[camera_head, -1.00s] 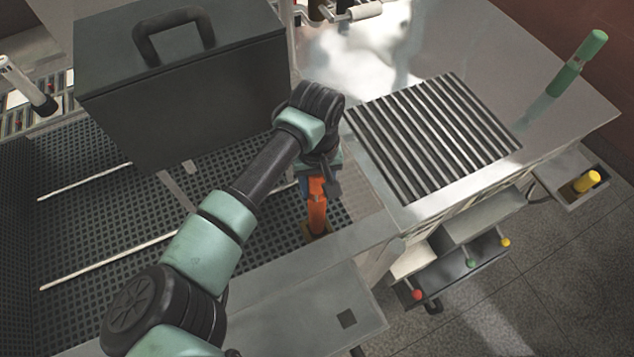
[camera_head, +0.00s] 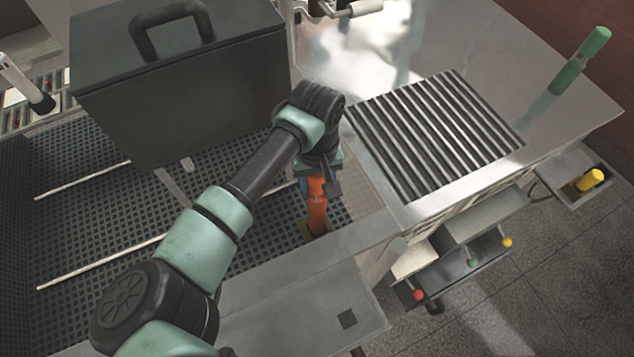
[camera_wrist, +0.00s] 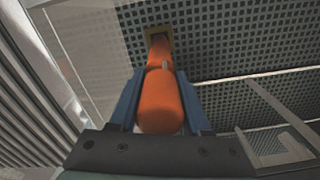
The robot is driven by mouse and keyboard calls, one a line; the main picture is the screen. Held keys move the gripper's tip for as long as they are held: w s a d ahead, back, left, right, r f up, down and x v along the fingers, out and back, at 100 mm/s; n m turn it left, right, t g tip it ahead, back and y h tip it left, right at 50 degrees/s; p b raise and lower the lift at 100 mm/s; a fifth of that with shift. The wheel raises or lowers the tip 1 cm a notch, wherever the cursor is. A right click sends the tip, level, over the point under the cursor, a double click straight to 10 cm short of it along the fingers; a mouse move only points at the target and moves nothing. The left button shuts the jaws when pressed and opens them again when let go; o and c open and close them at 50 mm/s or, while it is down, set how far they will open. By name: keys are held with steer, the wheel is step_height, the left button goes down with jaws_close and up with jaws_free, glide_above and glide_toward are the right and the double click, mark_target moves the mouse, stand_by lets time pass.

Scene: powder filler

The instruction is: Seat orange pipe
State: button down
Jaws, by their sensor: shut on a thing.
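The orange pipe (camera_head: 317,208) stands roughly upright at the front right corner of the perforated grid, below my wrist. My gripper (camera_wrist: 159,95) is shut on the orange pipe, with a blue finger on each side of it in the wrist view. The pipe's near end (camera_wrist: 160,105) fills the space between the fingers. Its far end meets a small yellow-brown square socket (camera_wrist: 158,36) in the grid; the socket also shows in the head view (camera_head: 307,231). I cannot tell how deep the pipe sits in it.
A large dark box with a handle (camera_head: 185,85) stands left of my arm. A ribbed grey panel (camera_head: 432,135) lies to the right. A green cylinder (camera_head: 580,60) stands at the far right, and a yellow one (camera_head: 590,180) sits in a side tray.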

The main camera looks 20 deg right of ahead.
steer(key=shift+f+b, duration=1.35)
steer(key=shift+f, duration=0.25)
steer(key=shift+c, duration=1.4)
jaws_free()
step_height(320, 180, up, 13)
steer(key=shift+b, duration=1.1)
